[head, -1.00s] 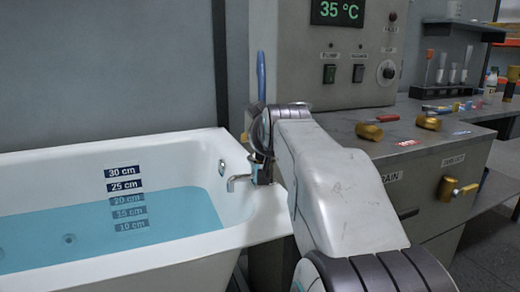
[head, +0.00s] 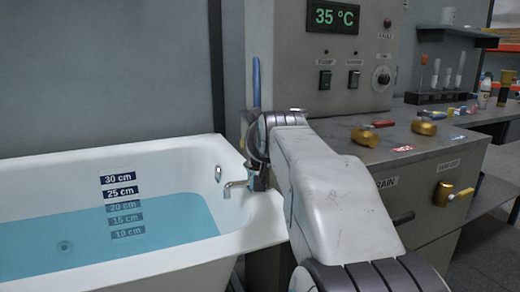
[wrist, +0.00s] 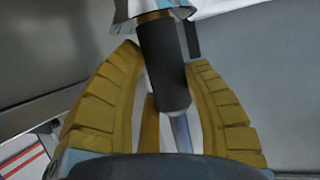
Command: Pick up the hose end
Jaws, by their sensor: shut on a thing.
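The hose end is a dark grey cylinder (wrist: 165,65) with a brass band at its top, in the middle of the wrist view. My gripper (wrist: 163,58) has its yellow ridged fingers on both sides of it and is shut on it. A pale blue-grey length shows below the dark part, between the fingers. In the head view a blue hose (head: 256,83) stands up in front of the grey wall, just above my wrist. My gripper is mostly hidden behind my arm there, close to the tub's tap, so contact with the tap cannot be told.
The white bathtub (head: 190,150) with blue water is at left, its tap (head: 236,185) at the right end. A grey control cabinet (head: 290,60) stands behind my arm. A counter (head: 345,130) at right holds brass valves (head: 425,128) and a tube rack (head: 440,97).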

